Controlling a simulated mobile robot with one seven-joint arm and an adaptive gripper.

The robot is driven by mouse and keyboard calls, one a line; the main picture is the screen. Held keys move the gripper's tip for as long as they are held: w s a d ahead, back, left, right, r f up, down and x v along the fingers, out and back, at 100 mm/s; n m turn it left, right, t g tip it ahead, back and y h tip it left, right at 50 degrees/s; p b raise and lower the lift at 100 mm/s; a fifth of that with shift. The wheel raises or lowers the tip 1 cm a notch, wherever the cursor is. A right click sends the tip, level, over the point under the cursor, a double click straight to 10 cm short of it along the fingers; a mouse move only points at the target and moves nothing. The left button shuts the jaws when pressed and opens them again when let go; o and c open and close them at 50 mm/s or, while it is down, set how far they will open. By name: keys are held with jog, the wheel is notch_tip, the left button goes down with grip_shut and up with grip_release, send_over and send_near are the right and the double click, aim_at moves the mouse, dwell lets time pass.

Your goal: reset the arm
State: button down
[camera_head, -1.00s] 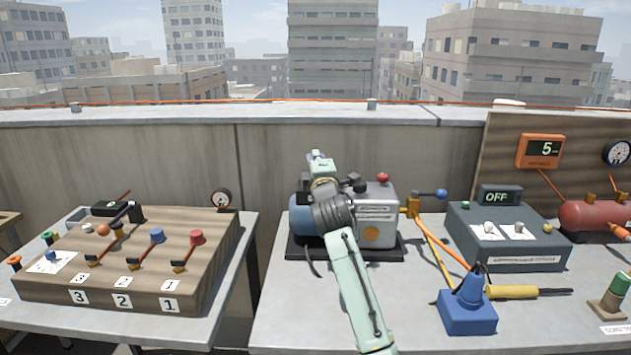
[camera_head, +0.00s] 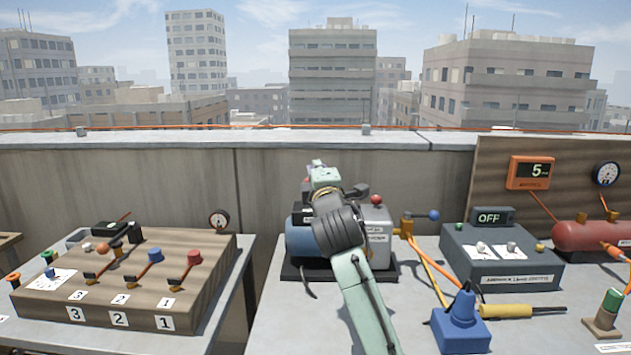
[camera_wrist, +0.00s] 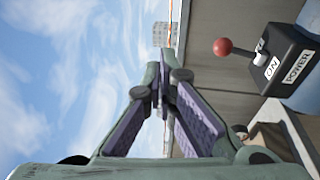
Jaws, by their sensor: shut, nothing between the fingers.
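My arm reaches up from the lower middle of the head view. My gripper (camera_head: 318,163) is at its far end, in front of the concrete wall and above the blue and grey compressor (camera_head: 378,232). In the wrist view the two fingers of my gripper (camera_wrist: 164,88) meet at their tips with nothing between them. They point past the wall toward the sky and are apart from everything. My arm hides part of the compressor.
A black power switch box (camera_wrist: 288,62) with a red-ball lever shows beside the fingers in the wrist view. A wooden lever panel (camera_head: 50,292) stands left. The grey OFF box (camera_head: 500,258), blue cone-topped block (camera_head: 462,325) and red tank (camera_head: 585,237) stand right. Above the wall is open.

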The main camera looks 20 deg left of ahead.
jog(key=shift+s+d+r, duration=0.3)
jog(key=shift+s+r, duration=0.15)
jog(key=shift+s, duration=0.25)
